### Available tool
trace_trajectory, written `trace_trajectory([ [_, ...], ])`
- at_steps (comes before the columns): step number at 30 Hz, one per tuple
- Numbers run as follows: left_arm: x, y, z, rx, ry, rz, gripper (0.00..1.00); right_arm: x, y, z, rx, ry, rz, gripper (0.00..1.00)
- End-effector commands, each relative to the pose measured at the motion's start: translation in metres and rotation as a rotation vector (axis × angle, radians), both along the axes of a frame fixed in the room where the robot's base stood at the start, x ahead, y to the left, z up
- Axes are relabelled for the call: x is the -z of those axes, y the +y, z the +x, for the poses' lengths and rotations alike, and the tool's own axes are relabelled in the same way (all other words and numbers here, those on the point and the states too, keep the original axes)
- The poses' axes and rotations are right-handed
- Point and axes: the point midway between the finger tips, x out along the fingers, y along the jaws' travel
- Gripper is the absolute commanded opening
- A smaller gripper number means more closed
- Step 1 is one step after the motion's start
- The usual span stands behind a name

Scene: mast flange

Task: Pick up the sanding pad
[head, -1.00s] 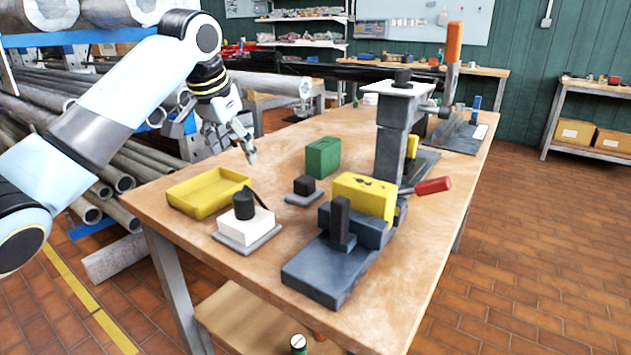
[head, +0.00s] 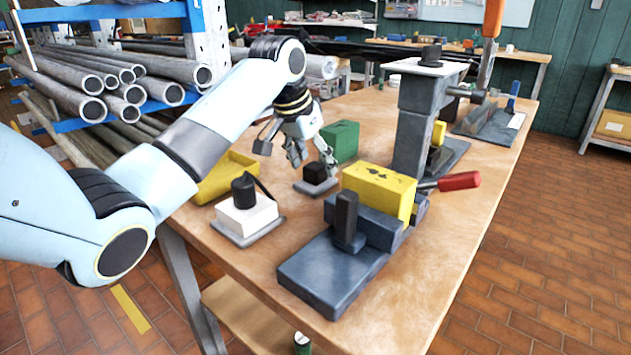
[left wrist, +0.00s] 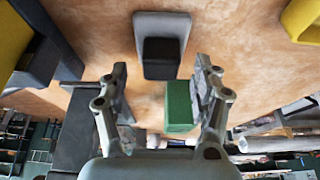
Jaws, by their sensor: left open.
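What looks like the sanding pad (head: 313,188), a thin grey plate with a black block on top, lies flat on the table, next to a green block. My left gripper (head: 312,158) is open and empty, with its fingers pointing down close to the black block. In the left wrist view the pad (left wrist: 162,45) shows just beyond the two parted fingertips (left wrist: 160,72), and neither finger visibly touches it. In the head view the fingers partly cover the pad. My right gripper is not in view.
The green block (head: 340,141) stands behind the pad. A yellow tray (head: 226,178) and a white block with a black knob (head: 246,217) are nearer left. A yellow block (head: 379,192) sits in a grey vise (head: 333,270). A grey post (head: 411,130) rises behind. The table's front right is clear.

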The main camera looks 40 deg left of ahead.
Motion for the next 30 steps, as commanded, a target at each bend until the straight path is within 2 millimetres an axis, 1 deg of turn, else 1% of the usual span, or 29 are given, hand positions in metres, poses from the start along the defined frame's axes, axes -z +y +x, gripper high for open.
trace_trajectory([
  [1,0.009,0.000,0.003,-0.001,0.002,-0.002,0.65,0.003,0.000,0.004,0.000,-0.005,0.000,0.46],
  [4,0.018,0.000,0.006,-0.001,0.001,0.001,0.65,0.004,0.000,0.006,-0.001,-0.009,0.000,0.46],
  [11,0.019,0.000,0.007,-0.001,0.000,0.002,0.65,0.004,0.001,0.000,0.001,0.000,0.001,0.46],
  [12,0.019,0.000,0.007,0.000,0.000,0.001,0.64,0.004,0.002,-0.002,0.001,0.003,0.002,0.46],
  [16,0.019,0.000,0.007,0.000,0.000,0.001,0.47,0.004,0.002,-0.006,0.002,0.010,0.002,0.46],
  [25,0.019,0.000,0.007,0.000,0.000,0.001,0.08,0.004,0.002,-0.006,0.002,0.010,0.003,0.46],
  [26,0.019,0.000,0.007,0.000,0.000,0.001,0.06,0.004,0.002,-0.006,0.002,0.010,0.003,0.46],
  [30,0.019,0.000,0.007,0.000,0.000,0.001,0.06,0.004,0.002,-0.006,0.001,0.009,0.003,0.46],
])
